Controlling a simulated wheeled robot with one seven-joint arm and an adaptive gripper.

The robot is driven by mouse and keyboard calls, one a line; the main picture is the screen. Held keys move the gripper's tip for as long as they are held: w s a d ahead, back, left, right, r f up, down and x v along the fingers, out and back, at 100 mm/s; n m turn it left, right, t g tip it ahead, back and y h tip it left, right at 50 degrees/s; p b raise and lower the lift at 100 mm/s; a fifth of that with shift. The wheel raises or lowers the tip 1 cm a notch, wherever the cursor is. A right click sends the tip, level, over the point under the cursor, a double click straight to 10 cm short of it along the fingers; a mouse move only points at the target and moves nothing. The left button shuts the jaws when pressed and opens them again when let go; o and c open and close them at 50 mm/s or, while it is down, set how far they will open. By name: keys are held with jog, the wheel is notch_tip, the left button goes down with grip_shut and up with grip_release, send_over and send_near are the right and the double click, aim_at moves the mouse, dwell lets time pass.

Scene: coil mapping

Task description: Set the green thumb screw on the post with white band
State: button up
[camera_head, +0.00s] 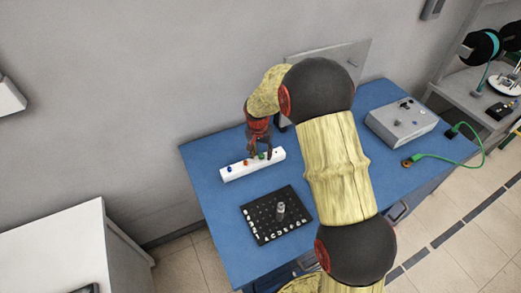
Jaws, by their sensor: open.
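The green thumb screw (263,156) sits on a long white block (267,163) near the back of the blue table. My gripper (260,153) reaches down over the block with its fingers open around or just above the green screw. I cannot tell whether they touch it. A black board (254,228) with rows of small posts and pale marks lies in front of the block. A grey upright cylinder (280,209) stands on the board. The post with the white band is too small to make out.
A blue screw (229,169) and an orange-red screw (245,162) also sit on the white block. A grey box (402,124) with knobs and a green cable (460,158) are on the right of the blue table (215,215). A wall stands close behind.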

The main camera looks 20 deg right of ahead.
aim_at(262, 154)
jog(key=shift+f, duration=0.1)
jog(key=shift+c, duration=0.8)
grip_shut()
jog(key=c, duration=0.5)
grip_release()
jog(key=c, duration=0.4)
jog(key=shift+r, duration=0.2)
jog(key=shift+r, duration=0.3)
jog(key=shift+r+p, duration=0.85)
jog(key=shift+r, duration=0.35)
